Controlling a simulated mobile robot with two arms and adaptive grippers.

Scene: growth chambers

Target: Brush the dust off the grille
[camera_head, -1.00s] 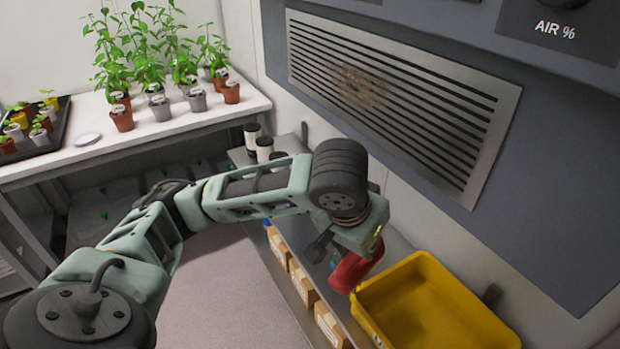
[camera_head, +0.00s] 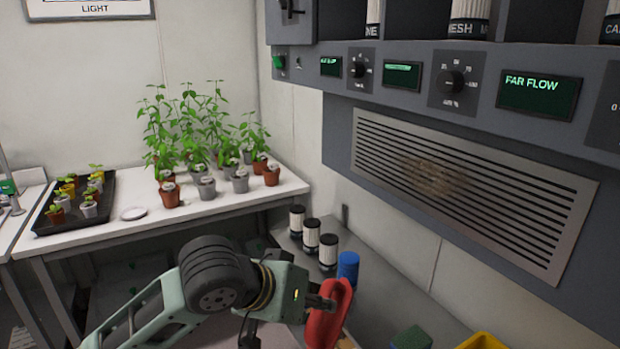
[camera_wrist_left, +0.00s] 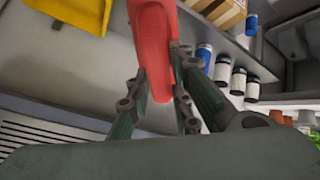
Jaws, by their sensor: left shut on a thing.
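The grille (camera_head: 520,218) is a slatted metal panel on the grey wall unit at the right of the head view. A brown dust patch (camera_head: 437,178) lies on its left-middle slats. My left gripper (camera_head: 325,300) is low in the middle of the head view, below and left of the grille and apart from it. It is shut on a red object (camera_head: 329,318), which may be the brush's handle; no bristles show. In the left wrist view the red object (camera_wrist_left: 153,45) sits between the fingers, and part of the grille (camera_wrist_left: 40,140) shows at lower left. My right gripper is not in view.
White-and-black canisters (camera_head: 312,237) and a blue one (camera_head: 347,267) stand on the bench below the grille. A yellow bin (camera_head: 482,342) and a green block (camera_head: 411,338) are at the bottom right. Potted plants (camera_head: 205,188) stand on the white table (camera_head: 118,222). Control knobs overhang the grille.

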